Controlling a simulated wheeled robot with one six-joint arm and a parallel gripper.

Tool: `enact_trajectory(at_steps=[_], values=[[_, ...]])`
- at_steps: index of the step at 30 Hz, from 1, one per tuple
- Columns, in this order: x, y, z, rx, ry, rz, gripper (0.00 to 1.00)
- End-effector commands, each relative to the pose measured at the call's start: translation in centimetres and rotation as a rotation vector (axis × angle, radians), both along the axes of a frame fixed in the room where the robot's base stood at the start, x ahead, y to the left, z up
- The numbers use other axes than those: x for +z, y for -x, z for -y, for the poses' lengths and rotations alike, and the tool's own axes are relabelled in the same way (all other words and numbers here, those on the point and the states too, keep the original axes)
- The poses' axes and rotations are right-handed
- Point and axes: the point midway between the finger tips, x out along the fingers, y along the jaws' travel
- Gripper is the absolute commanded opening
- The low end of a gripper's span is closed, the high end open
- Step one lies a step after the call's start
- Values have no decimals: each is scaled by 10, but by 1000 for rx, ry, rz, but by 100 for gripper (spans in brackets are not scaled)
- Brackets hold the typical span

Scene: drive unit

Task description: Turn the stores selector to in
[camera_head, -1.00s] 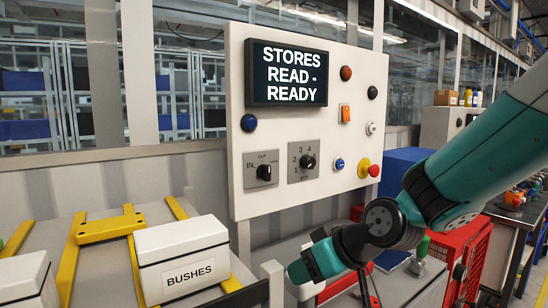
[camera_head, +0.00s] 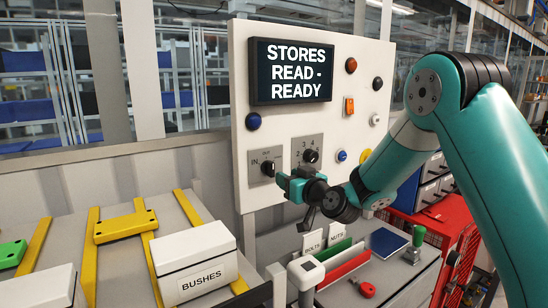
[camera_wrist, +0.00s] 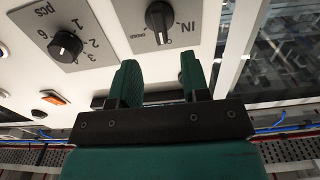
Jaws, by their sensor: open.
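The stores selector is a black knob (camera_head: 268,169) on a grey plate at the panel's lower left, with IN printed to its left. In the wrist view, where the panel appears upside down, the knob (camera_wrist: 160,18) has IN at its right. Its white mark points down in that picture, away from IN and toward partly legible lettering. My gripper (camera_head: 290,184) is in front of the panel, just below and right of the knob. In the wrist view its green fingers (camera_wrist: 159,75) are spread, empty and apart from the knob, which lies beyond the tips between their lines.
A numbered pcs knob (camera_head: 310,156) sits right of the selector, close above my gripper. The display (camera_head: 292,72) reads STORES READ - READY. A blue button (camera_head: 253,121) is above the selector. Bins (camera_head: 195,265) and a cluttered bench (camera_head: 395,275) lie below.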

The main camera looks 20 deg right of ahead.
Motion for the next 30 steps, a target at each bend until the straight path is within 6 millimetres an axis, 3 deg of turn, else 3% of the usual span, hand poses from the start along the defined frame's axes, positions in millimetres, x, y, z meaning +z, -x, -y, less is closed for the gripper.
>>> enact_trajectory(at_steps=[3, 10, 23, 24, 29, 30], values=[[6, -26, -10, 3, 1, -1, 43], [3, -60, -20, 2, 0, 0, 43], [-1, -71, -23, 1, -1, -1, 43], [-1, -71, -23, 1, -1, -1, 40], [0, -71, -23, 1, 0, -1, 4], [0, -70, -23, 1, -1, -1, 0]])
